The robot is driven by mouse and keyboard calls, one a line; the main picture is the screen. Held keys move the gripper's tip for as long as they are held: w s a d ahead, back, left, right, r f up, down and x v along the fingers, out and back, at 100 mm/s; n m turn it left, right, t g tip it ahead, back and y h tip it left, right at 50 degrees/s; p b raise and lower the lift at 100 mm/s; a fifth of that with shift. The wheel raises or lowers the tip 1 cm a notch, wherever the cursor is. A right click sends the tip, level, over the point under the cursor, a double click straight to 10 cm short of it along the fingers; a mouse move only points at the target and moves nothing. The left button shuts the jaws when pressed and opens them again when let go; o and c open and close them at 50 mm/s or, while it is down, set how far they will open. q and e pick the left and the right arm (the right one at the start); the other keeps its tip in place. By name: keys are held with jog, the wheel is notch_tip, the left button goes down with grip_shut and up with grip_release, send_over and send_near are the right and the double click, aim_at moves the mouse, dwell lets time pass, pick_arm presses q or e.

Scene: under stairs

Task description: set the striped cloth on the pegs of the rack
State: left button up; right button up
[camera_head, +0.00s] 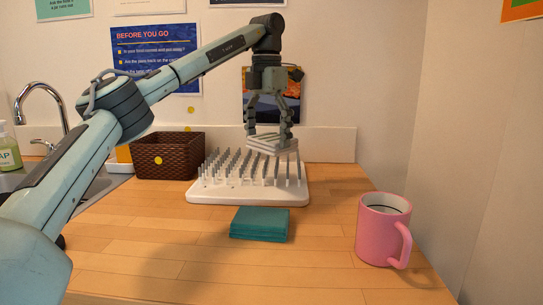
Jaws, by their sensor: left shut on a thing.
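The striped cloth (272,146), pale with grey stripes and folded flat, is held by my left gripper (271,136) above the rack. The fingers are shut on it. The rack (248,195) is a white base with rows of upright grey pegs, standing on the wooden counter. The cloth is over the right back part of the pegs and hides some of them. I cannot tell whether the cloth touches the peg tips. My right gripper is not in view.
A folded teal cloth (260,224) lies in front of the rack. A pink mug (382,230) stands at the right. A brown woven basket (168,157) is behind left, near the sink faucet (45,100). The front of the wooden counter (200,275) is clear.

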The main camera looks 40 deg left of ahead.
aim_at(271, 138)
pick_arm(q)
jog(key=shift+w+d+f, duration=0.3)
jog(key=shift+w+f, duration=0.1)
jog(key=shift+f, duration=1.85)
jog(key=shift+f, duration=0.2)
jog(key=o, duration=0.9)
jog(key=shift+c, duration=0.2)
notch_tip(271, 138, up, 12)
jog(key=shift+r, duration=0.2)
